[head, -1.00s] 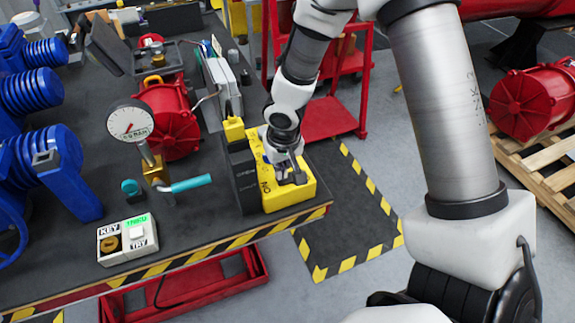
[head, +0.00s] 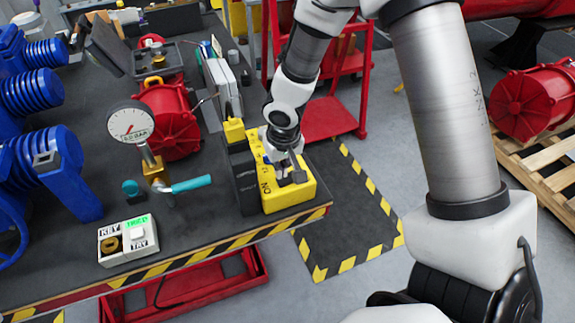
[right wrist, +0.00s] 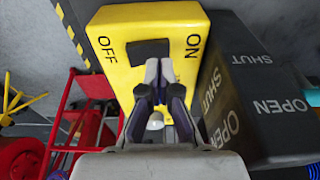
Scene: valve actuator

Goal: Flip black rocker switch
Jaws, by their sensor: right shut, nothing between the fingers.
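The black rocker switch (right wrist: 150,50) sits on top of a yellow box (right wrist: 115,22) marked OFF and ON in the right wrist view. In the head view the yellow box (head: 272,202) stands at the table's right front corner, and the rocker (head: 298,177) shows beside my gripper. My right gripper (right wrist: 155,65) is shut and empty, its fingertips at the rocker's near edge. Whether they touch it I cannot tell. In the head view my right gripper (head: 290,172) points down over the box. My left gripper is not in view.
A black box (head: 243,180) marked OPEN and SHUT stands against the yellow box's left side. A gauge (head: 130,122), a teal-handled valve (head: 192,184) and a key box (head: 128,240) stand further left.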

